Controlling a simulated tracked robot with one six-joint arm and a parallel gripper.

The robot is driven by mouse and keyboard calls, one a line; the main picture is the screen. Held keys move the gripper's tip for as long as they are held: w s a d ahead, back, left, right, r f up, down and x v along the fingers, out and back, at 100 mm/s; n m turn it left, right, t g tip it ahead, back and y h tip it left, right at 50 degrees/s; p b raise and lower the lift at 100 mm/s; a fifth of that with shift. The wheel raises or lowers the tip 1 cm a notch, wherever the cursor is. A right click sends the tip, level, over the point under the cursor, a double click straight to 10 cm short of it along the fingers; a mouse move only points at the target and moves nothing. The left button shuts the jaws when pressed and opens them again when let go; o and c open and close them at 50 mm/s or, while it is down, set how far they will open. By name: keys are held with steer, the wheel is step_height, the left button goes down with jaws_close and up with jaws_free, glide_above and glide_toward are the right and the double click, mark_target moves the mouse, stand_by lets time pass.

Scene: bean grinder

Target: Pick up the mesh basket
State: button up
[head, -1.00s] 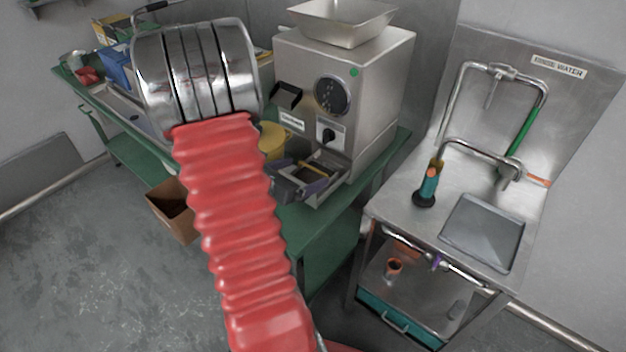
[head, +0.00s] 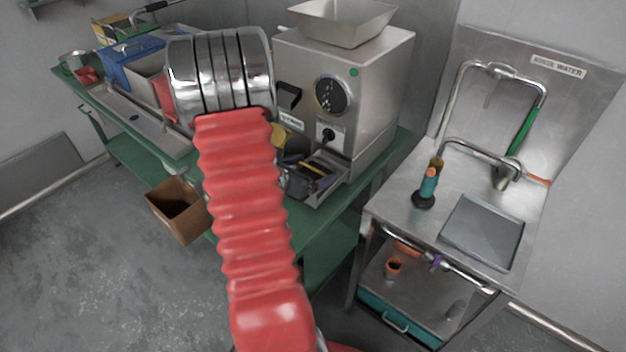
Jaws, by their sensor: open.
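My red bellows arm and its chrome joint fill the middle of the head view. My gripper (head: 308,178) appears as a dark shape with purple touches, right of the arm, at the foot of the grinder (head: 375,95). Its jaws look apart, with nothing clearly between them. A metal tray (head: 333,192) sits around and under it, with a yellow bar close by. I cannot make out mesh there. A yellow-framed open container (head: 110,28) stands at the far upper left; it could be the mesh basket, but it is too small to tell. Part of the bench is hidden behind my arm.
Blue bins (head: 128,62) and a long metal tray (head: 130,112) lie on the green bench's left. A cardboard box (head: 180,210) stands on the floor below. At right is a steel rinse sink (head: 482,232) with pipes and a teal bottle (head: 428,187). The floor at lower left is clear.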

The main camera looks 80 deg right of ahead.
steer(key=shift+c, duration=0.2)
steer(key=c, duration=1)
steer(key=shift+r, duration=0.15)
